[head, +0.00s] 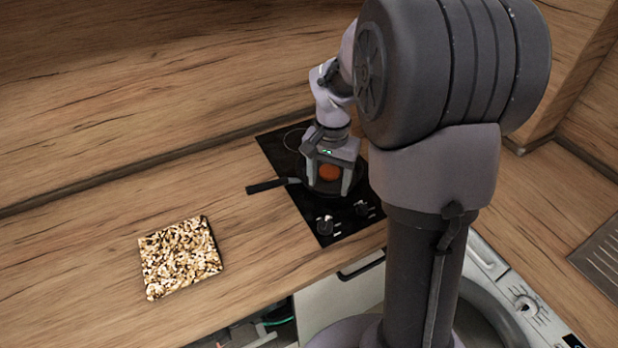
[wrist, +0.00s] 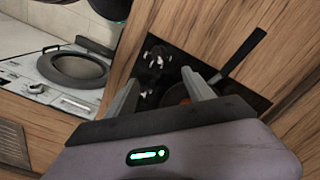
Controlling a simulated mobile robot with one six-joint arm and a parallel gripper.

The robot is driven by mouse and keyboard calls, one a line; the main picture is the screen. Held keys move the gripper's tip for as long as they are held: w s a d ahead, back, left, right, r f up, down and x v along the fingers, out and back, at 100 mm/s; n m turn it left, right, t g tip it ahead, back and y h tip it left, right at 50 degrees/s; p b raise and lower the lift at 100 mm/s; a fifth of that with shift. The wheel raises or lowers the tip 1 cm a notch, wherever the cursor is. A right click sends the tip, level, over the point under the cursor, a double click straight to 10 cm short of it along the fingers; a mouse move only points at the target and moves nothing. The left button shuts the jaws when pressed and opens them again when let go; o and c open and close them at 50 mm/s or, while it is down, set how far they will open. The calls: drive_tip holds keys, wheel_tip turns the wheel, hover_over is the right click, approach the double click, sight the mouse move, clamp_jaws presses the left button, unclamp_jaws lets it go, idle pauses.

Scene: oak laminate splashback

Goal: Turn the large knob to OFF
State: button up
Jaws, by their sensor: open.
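Two dark knobs with white marks sit on the front strip of the black hob (head: 271,147). The left knob (head: 325,224) looks a little bigger than the right knob (head: 361,209); I cannot read their settings. In the wrist view the left knob (wrist: 154,60) shows beyond my fingertips, and the right knob is partly hidden near a finger. My gripper (head: 328,192) is open, pointing down over the pan, behind the knobs and apart from them. Its fingers also show in the wrist view (wrist: 162,80), with nothing held between them.
A dark pan (head: 267,185) with its handle to the left holds a round orange-red item (head: 329,173) below my gripper. A mottled square board (head: 180,257) lies on the left worktop. A washing machine (head: 522,303) stands at lower right. Worktop between board and hob is clear.

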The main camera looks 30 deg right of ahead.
sight(325, 221)
drive_tip(key=f+b, duration=0.1)
drive_tip(key=f, duration=0.4)
drive_tip(key=f+b, duration=0.2)
drive_tip(key=f, duration=0.3)
drive_tip(key=f+b, duration=0.2)
drive_tip(key=f, duration=0.4)
drive_tip(key=shift+s+a+f, duration=0.1)
drive_tip(key=shift+s+a, duration=0.05)
drive_tip(key=shift+s, duration=0.1)
clamp_jaws()
